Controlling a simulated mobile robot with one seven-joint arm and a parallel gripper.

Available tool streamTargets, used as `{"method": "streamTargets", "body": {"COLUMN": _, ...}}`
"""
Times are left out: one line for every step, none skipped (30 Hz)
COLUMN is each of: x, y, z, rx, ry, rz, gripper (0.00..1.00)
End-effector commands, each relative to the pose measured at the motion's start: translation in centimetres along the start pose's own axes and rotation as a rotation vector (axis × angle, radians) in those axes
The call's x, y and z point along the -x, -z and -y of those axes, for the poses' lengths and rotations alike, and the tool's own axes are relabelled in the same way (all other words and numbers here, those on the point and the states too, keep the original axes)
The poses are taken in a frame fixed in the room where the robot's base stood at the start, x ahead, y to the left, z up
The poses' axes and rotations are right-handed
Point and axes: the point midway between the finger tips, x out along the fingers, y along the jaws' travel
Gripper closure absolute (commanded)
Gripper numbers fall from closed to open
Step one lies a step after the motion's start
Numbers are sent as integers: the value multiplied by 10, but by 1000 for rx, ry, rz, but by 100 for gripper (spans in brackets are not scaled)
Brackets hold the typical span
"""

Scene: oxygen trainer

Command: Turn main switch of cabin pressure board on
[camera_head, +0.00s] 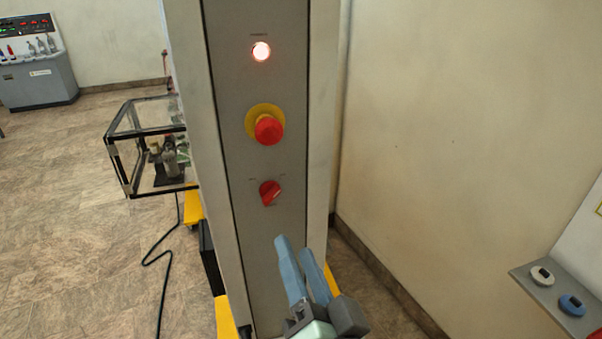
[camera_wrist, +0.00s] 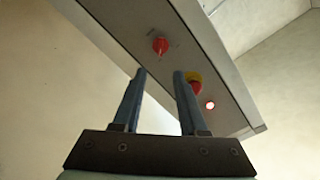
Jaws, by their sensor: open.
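The main switch is a red rotary knob (camera_head: 269,192) low on the grey front panel of a tall cabinet (camera_head: 235,160). In the head view its handle is tilted. My gripper (camera_head: 294,243) is open and empty, below and slightly right of the knob, with its blue fingers pointing up at the panel. In the wrist view the knob (camera_wrist: 160,45) appears beyond the fingertips, above the gap between them (camera_wrist: 160,73). The gripper appears apart from the knob. The small labels beside the knob are unreadable.
A red mushroom button on a yellow base (camera_head: 267,129) and a lit lamp (camera_head: 261,51) sit above the knob. A glass case (camera_head: 150,150) stands left, a wall (camera_head: 440,130) right. A grey shelf (camera_head: 565,305) with small devices is at lower right.

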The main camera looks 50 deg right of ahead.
Motion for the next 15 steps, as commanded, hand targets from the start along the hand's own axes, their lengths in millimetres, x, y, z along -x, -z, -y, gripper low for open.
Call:
{"method": "streamTargets", "body": {"x": 3, "y": 2, "z": 1, "rx": 1, "ry": -2, "rz": 1, "gripper": 58}}
{"method": "streamTargets", "body": {"x": 5, "y": 1, "z": 1, "rx": 1, "ry": -2, "rz": 2, "gripper": 58}}
{"method": "streamTargets", "body": {"x": 6, "y": 1, "z": 1, "rx": 1, "ry": -1, "rz": 1, "gripper": 58}}
{"method": "streamTargets", "body": {"x": 7, "y": 1, "z": 1, "rx": 0, "ry": 0, "rz": 0, "gripper": 58}}
{"method": "streamTargets", "body": {"x": 8, "y": 1, "z": 1, "rx": 0, "ry": 0, "rz": 0, "gripper": 58}}
{"method": "streamTargets", "body": {"x": 9, "y": 1, "z": 1, "rx": 0, "ry": 0, "rz": 0, "gripper": 58}}
{"method": "streamTargets", "body": {"x": 9, "y": 1, "z": 1, "rx": -1, "ry": 0, "rz": 0, "gripper": 58}}
{"method": "streamTargets", "body": {"x": 10, "y": 1, "z": 0, "rx": -1, "ry": 1, "rz": 0, "gripper": 58}}
{"method": "streamTargets", "body": {"x": 10, "y": 0, "z": 0, "rx": -1, "ry": 1, "rz": 0, "gripper": 58}}
{"method": "streamTargets", "body": {"x": 10, "y": 0, "z": 0, "rx": -1, "ry": 1, "rz": 0, "gripper": 58}}
{"method": "streamTargets", "body": {"x": 10, "y": 0, "z": 0, "rx": -1, "ry": 1, "rz": 0, "gripper": 58}}
{"method": "streamTargets", "body": {"x": 10, "y": 0, "z": 0, "rx": -1, "ry": 2, "rz": -1, "gripper": 58}}
{"method": "streamTargets", "body": {"x": 10, "y": 0, "z": 0, "rx": -1, "ry": 2, "rz": -1, "gripper": 58}}
{"method": "streamTargets", "body": {"x": 10, "y": 0, "z": 0, "rx": -1, "ry": 2, "rz": -1, "gripper": 58}}
{"method": "streamTargets", "body": {"x": 10, "y": 0, "z": 0, "rx": -1, "ry": 2, "rz": 0, "gripper": 58}}
